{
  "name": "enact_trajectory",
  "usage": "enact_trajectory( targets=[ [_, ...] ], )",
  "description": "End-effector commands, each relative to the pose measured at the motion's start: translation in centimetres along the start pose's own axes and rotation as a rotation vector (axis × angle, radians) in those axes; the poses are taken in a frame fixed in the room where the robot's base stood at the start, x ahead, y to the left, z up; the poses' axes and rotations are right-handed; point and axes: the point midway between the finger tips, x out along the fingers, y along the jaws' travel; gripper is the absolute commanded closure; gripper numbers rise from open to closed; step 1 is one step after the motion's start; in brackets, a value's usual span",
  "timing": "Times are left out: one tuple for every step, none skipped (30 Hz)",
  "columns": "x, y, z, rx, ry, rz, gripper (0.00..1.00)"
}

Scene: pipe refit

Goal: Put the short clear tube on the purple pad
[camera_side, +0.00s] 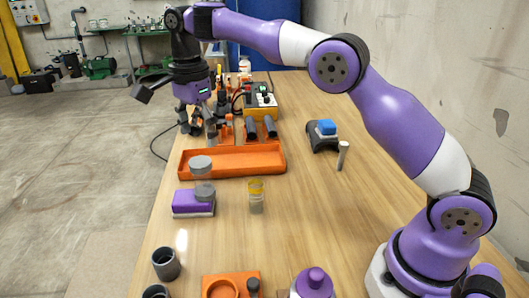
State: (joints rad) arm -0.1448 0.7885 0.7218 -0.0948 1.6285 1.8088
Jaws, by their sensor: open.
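A purple pad (188,208) lies on the table left of centre, in front of the orange tray. A clear greyish tube (202,177) with a round grey top stands upright and appears to rest on the pad. A second clear piece with a yellow band (256,197) stands upright on the bare table to the right of the pad. I cannot tell for sure which of the two is the short clear tube. My gripper (202,127) is open, pointing down behind the tray, away from the pad. Its fingertips partly blend with dark items there.
An orange tray (232,170) lies behind the pad. A yellow box with controls (262,102) and dark cylinders stand behind it. A black saddle with a blue block (325,130) is at right. Grey cups (166,263) stand at front left.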

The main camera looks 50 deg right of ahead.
Motion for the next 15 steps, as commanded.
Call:
enact_trajectory(
  targets=[
    [-0.5, -0.2, 0.0, 0.001, 0.001, -0.003, 0.17],
    [-0.8, -0.2, 0.0, 0.001, 0.001, -0.003, 0.17],
    [-1.2, -0.2, 0.0, 0.000, 0.001, -0.002, 0.17],
    [-1.5, -0.2, 0.0, 0.001, 0.001, -0.001, 0.17],
    [-1.7, -0.2, 0.0, 0.002, 0.001, -0.002, 0.17],
    [-2.0, -0.1, 0.0, 0.001, 0.001, -0.001, 0.17],
    [-2.1, -0.1, 0.0, 0.000, 0.000, -0.001, 0.17],
    [-2.3, -0.1, 0.0, 0.000, 0.000, 0.000, 0.17],
    [-2.5, 0.0, 0.0, -0.002, -0.001, 0.000, 0.17],
    [-2.6, 0.0, 0.0, -0.006, -0.002, -0.002, 0.17],
    [-2.9, 0.1, -0.1, -0.014, -0.002, -0.005, 0.17],
    [-3.3, 0.3, -0.2, -0.036, -0.004, -0.012, 0.17],
    [-3.7, 0.4, -0.3, -0.061, -0.005, -0.020, 0.17],
    [-4.2, 0.7, -0.5, -0.093, -0.006, -0.031, 0.17],
    [-4.9, 1.1, -0.8, -0.148, -0.007, -0.050, 0.17]
  ],
)
